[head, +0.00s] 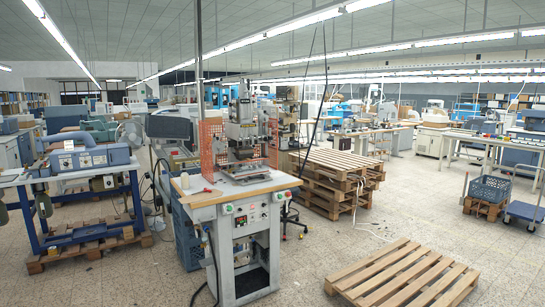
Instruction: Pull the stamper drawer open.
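The foil stamper (242,122) stands upright on a white-topped workbench (200,198) in the middle of the view. The bench has a grey front panel with a green and a red button and a small display (242,219). A flat plate with reddish edges (245,175) lies at the foot of the stamper. I cannot make out which part is the stamper drawer, or whether it is open. Neither of my grippers is in view.
An orange mesh guard (212,147) stands beside the stamper. A wooden pallet (405,275) lies on the floor at front right, with stacked pallets (335,180) behind. A blue machine (90,160) stands at left. Tiled floor (320,248) is clear between bench and front pallet.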

